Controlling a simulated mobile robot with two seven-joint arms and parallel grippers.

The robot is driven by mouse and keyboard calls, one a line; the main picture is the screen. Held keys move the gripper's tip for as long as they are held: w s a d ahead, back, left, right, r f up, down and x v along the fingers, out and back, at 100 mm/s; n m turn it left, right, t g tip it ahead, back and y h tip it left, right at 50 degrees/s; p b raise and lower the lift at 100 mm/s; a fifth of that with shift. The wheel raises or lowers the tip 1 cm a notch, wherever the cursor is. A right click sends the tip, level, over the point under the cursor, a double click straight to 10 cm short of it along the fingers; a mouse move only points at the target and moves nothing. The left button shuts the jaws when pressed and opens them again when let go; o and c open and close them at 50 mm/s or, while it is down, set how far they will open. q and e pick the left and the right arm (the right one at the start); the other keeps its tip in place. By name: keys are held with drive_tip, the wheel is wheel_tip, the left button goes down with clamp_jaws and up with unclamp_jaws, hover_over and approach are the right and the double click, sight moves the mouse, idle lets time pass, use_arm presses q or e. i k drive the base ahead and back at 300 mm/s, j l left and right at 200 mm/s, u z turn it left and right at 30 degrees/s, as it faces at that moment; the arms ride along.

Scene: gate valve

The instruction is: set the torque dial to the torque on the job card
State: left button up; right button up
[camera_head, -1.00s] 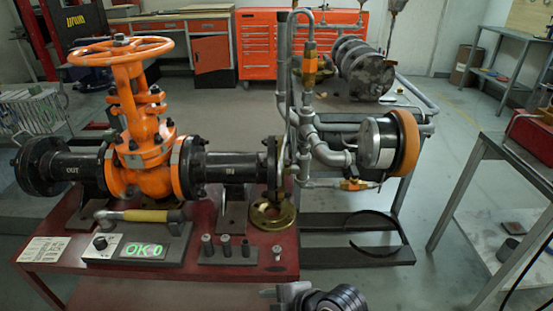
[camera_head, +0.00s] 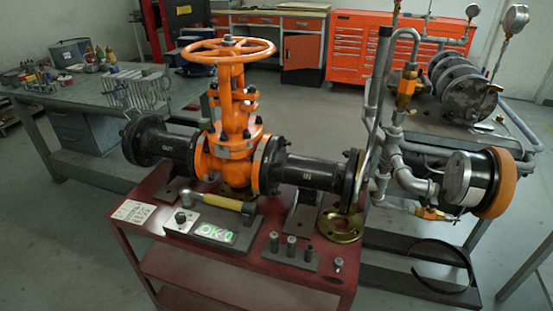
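The torque dial is a small dark knob (camera_head: 181,217) on a light panel at the left end of the tester box (camera_head: 203,235), near the front of the red cart (camera_head: 150,240). The box's display (camera_head: 217,233) shows green characters that look like "OK 0". A torque wrench with a yellow grip (camera_head: 222,202) lies behind the box's panel. The job card is probably the white printed card (camera_head: 133,212) at the cart's left corner; its text is too small to read. Neither of my grippers shows in this view.
The orange gate valve (camera_head: 231,150) with its handwheel stands behind the box. A rack with several sockets (camera_head: 290,252) and a brass ring (camera_head: 341,225) lie to the right. A grey workbench (camera_head: 60,100) is at the left.

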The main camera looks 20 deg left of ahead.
sight(180, 217)
drive_tip(key=u, duration=1.3)
